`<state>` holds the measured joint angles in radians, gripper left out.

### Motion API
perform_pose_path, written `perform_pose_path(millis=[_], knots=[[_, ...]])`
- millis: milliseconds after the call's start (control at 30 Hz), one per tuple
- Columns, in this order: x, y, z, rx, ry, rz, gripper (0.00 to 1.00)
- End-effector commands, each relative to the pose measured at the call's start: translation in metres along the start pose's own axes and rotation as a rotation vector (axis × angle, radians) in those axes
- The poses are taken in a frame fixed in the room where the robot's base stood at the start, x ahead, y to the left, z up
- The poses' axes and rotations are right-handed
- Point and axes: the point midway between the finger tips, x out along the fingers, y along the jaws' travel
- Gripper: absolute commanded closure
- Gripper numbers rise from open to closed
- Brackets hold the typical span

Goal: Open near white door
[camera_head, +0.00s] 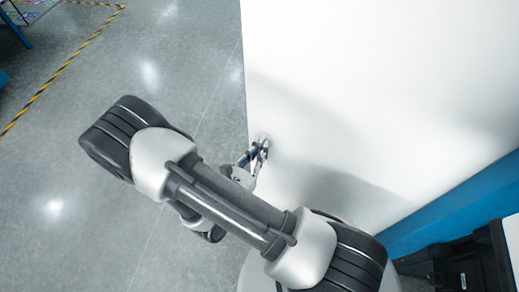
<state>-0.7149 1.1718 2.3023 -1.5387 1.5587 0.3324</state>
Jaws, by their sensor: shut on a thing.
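The white door (370,80) is a large flat panel that fills the upper right of the head view. Its left edge stands out over the grey floor. My gripper (264,146) is at the door's face close to that left edge, shut on what seems to be the door handle (262,137). The handle is small and mostly hidden by my fingers. My arm reaches across the lower middle of the view. I cannot tell how far the door stands open.
A blue wall strip (445,205) runs along the lower right. A black object (460,262) stands in the bottom right corner. Yellow-black floor tape (68,62) crosses the upper left. The grey floor (60,170) left of the door is clear.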

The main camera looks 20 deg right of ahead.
Motion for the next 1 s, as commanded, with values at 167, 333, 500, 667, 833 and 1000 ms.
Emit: perform_pose_path(millis=[167,333,500,667,833,1000], knots=[[0.0007,0.0007,0.0004,0.002,-0.001,0.003,1.00],[0.0008,0.0007,0.0005,0.002,-0.001,0.004,1.00],[0.0008,0.0008,0.0005,0.002,-0.001,0.004,1.00],[0.0008,0.0007,0.0005,0.002,-0.001,0.003,0.88],[0.0009,0.0001,0.0004,0.001,-0.001,0.002,0.83],[0.0008,-0.0003,0.0003,0.000,-0.001,0.001,0.83]])
